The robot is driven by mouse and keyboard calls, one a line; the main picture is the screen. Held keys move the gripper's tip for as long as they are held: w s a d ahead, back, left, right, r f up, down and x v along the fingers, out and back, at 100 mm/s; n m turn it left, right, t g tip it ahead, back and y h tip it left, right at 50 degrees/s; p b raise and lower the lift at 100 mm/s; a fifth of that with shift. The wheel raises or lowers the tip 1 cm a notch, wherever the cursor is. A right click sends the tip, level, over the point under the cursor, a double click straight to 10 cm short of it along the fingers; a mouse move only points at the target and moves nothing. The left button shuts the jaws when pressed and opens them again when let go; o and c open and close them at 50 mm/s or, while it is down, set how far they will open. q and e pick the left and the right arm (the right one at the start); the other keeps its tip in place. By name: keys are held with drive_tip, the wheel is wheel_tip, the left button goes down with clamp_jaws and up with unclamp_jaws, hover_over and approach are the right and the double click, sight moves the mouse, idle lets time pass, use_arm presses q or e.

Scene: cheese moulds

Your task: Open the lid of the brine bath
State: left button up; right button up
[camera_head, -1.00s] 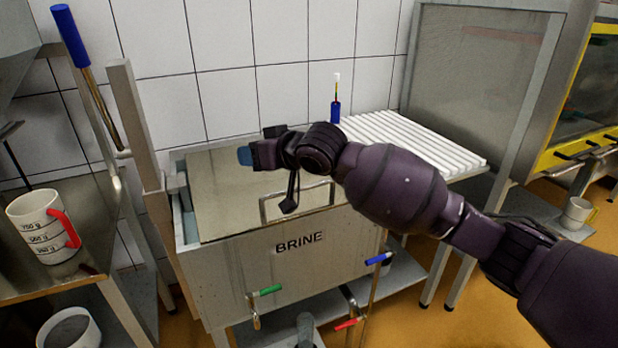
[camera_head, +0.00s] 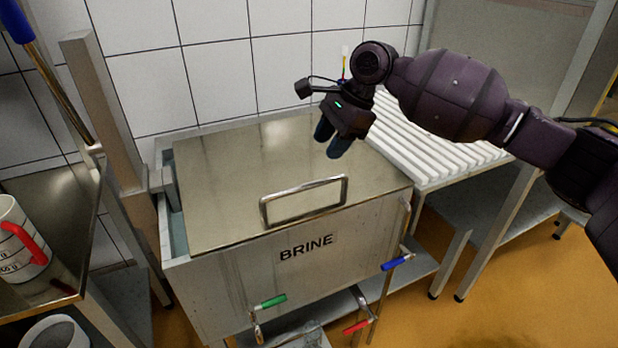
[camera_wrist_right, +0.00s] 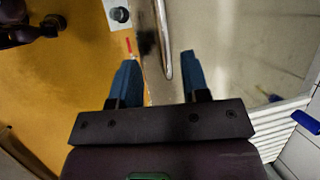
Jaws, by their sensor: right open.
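The brine bath (camera_head: 225,290) is a steel tank marked BRINE. Its flat metal lid (camera_head: 235,185) lies level over the top, with a narrow strip of the inside showing at the left edge. A rectangular loop handle (camera_head: 304,188) stands at the lid's front edge. My right gripper (camera_head: 334,145) is open and empty above the right part of the lid, its blue fingers pointing down. In the right wrist view, the handle (camera_wrist_right: 163,45) appears between the lines of the open fingers (camera_wrist_right: 158,70), beyond their tips. My left gripper is not in view.
A white slatted rack (camera_head: 440,150) stands right of the bath. A post (camera_head: 105,110) and a steel table with a red-handled jug (camera_head: 20,245) are at the left. Taps with green (camera_head: 271,301), blue (camera_head: 396,263) and red (camera_head: 356,327) handles are on and below the front.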

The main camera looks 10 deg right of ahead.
sight(305, 185)
drive_tip(key=b+x, duration=0.3)
drive_tip(key=x, duration=0.7)
drive_tip(key=shift+w+d+f, duration=0.1)
drive_tip(key=shift+f, duration=0.1)
drive_tip(key=shift+a+f+b, duration=0.25)
drive_tip(key=shift+f+b, duration=0.05)
drive_tip(key=shift+f, duration=0.1)
drive_tip(key=shift+r, duration=0.1)
clamp_jaws()
